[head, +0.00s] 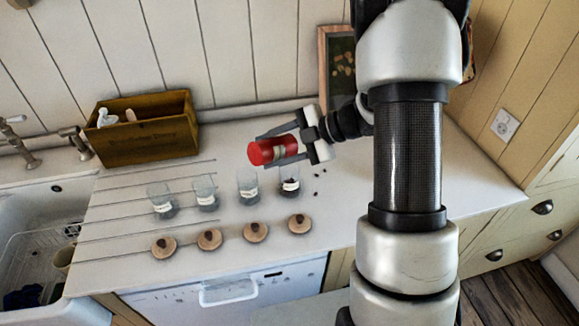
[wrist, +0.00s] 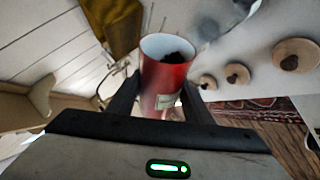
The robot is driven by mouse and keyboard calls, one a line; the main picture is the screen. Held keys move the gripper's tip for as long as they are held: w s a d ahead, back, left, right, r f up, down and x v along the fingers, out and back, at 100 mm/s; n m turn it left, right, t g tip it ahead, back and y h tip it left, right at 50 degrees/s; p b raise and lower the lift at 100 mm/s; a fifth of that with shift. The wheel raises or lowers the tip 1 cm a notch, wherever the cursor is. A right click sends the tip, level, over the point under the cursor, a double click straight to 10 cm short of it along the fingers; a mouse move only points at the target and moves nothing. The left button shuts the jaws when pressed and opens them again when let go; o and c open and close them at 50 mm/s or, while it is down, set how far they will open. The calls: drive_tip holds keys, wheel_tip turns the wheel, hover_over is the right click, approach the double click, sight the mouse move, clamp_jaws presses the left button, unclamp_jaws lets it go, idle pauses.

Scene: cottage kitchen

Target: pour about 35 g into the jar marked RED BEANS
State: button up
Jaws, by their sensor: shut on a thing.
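My gripper (head: 284,149) is shut on a red can (head: 262,152) with a pale label, which it also holds in the wrist view (wrist: 165,85). The can is steeply tilted in the head view, its red end toward the left, held above the counter behind the jars. The wrist view shows its open mouth with dark contents inside. Several labelled glass jars stand in a row: the leftmost (head: 162,200), two middle ones (head: 206,192) (head: 247,186), and the rightmost (head: 289,181), which has dark contents. Their labels are too small to read, so I cannot tell which says RED BEANS.
Several round wooden lids (head: 256,232) lie in front of the jars. Dark bits (head: 318,170) lie on the counter (head: 400,200) right of the rightmost jar. A wooden box (head: 145,140) stands at the back left, beside the sink (head: 30,215). A framed picture (head: 337,70) leans behind.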

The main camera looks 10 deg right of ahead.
drive_tip(key=shift+d+r, duration=0.1)
drive_tip(key=shift+d, duration=0.05)
idle(0.5)
